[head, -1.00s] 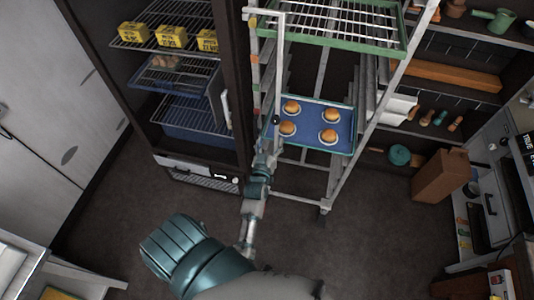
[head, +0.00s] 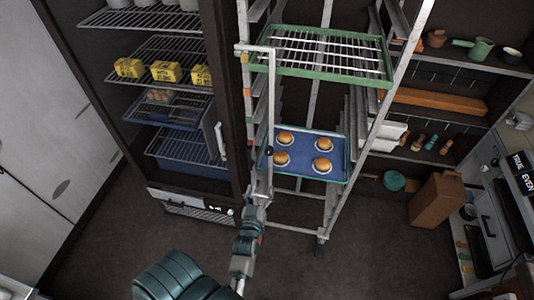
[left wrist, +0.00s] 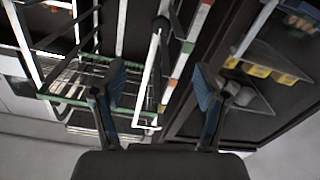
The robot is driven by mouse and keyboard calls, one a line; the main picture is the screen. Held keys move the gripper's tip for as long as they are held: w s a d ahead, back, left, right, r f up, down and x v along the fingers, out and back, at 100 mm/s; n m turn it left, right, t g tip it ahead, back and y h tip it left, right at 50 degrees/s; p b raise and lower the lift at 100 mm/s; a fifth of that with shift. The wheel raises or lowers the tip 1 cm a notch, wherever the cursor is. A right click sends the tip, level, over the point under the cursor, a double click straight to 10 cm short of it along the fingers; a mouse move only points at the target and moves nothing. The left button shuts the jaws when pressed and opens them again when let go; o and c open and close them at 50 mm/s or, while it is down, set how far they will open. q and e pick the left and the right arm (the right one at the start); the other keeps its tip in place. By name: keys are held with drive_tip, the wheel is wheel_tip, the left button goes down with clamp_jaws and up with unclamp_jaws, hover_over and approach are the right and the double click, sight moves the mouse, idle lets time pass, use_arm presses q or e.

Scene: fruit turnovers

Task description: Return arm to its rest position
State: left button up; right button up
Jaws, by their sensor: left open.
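My left arm reaches up from the bottom of the head view. Its gripper (head: 262,188) is in front of the rack's left side, below and left of the blue tray (head: 332,174); its fingertips are hard to make out there. In the left wrist view the two fingers (left wrist: 158,95) stand wide apart with nothing between them. The blue tray holds several round golden pastries (head: 323,164) and rests on the metal rack (head: 365,140). My right gripper is in neither view.
A green-rimmed wire shelf (head: 318,75) sits higher on the rack. An open dark fridge cabinet (head: 222,90) with yellow boxes (head: 165,72) stands close on the left. A brown box (head: 435,200) and shelves are on the right. Dark floor (head: 110,240) is clear in front.

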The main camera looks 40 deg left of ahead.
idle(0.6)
use_arm(q)
drive_tip(key=d+f+m+g+h+b, duration=0.1)
drive_tip(key=d+f+m+h+b, duration=0.2)
drive_tip(key=f, duration=0.8)
drive_tip(key=d+f+g+h, duration=0.2)
drive_tip(key=d+f, duration=0.4)
drive_tip(key=f, duration=0.5)
drive_tip(key=s+d+f+m+g+h+b, duration=0.1)
drive_tip(key=s+d+f+g, duration=0.15)
drive_tip(key=f, duration=0.65)
drive_tip(key=s+d+f+m+g+h+b, duration=0.1)
drive_tip(key=s+d+f+m+h, duration=0.2)
drive_tip(key=f, duration=0.6)
drive_tip(key=s+f+m+g+b, duration=0.1)
drive_tip(key=s+f+g+b, duration=0.3)
drive_tip(key=s+f, duration=1.15)
drive_tip(key=s+a+f+m+g, duration=0.1)
drive_tip(key=s+f, duration=0.3)
drive_tip(key=s, duration=0.5)
drive_tip(key=s+a+f+g+y, duration=0.1)
drive_tip(key=s+a+f+g, duration=0.2)
drive_tip(key=s, duration=0.5)
drive_tip(key=shift+s+a+f+m+g+y, duration=0.3)
drive_tip(key=shift+s+a+f+m+g, duration=0.15)
drive_tip(key=shift+a, duration=0.15)
drive_tip(key=shift+w, duration=0.1)
